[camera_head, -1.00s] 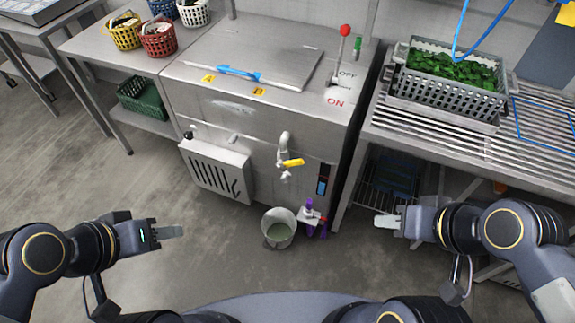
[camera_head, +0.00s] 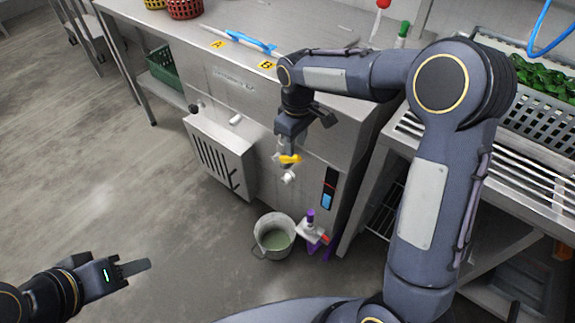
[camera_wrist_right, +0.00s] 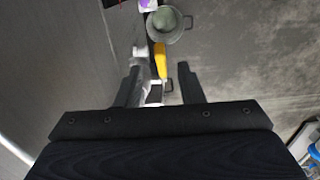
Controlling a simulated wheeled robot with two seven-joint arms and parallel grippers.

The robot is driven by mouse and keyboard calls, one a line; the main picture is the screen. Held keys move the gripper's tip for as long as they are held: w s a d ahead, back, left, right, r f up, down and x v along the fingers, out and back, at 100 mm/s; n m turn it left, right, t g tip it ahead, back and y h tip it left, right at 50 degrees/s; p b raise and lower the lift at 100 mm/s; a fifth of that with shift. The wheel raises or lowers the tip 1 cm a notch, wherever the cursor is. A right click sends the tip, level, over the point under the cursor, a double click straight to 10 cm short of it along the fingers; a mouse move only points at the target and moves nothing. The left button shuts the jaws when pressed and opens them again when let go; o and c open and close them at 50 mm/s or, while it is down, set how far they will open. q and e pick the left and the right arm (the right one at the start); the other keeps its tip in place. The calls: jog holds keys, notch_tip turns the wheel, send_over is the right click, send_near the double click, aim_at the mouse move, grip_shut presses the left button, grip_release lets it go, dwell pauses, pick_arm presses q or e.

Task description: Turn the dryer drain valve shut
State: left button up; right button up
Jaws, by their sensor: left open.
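The dryer drain valve has a yellow lever handle (camera_head: 290,159) on a pale pipe on the dryer's front (camera_head: 225,100). In the head view the lever lies roughly level, and my right gripper (camera_head: 287,148) points down just above it, hiding the upper pipe. In the right wrist view the two fingers (camera_wrist_right: 159,78) are apart, with the yellow handle (camera_wrist_right: 160,61) and pale pipe in the gap between and just beyond them. I cannot tell whether a finger touches the handle. My left gripper (camera_head: 135,266) is open and empty at lower left, away from the dryer.
A bucket (camera_head: 265,248) of greenish liquid stands on the floor below the valve, also in the right wrist view (camera_wrist_right: 181,31). A slatted table with a crate of greens (camera_head: 540,120) is at right. Floor at left is clear.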

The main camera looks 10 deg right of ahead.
aim_at(294, 162)
jog(key=shift+w+a+f, duration=0.15)
jog(key=shift+f, duration=0.35)
notch_tip(294, 162, down, 7)
jog(key=shift+f+b, duration=0.1)
jog(key=shift+b, duration=0.75)
grip_shut()
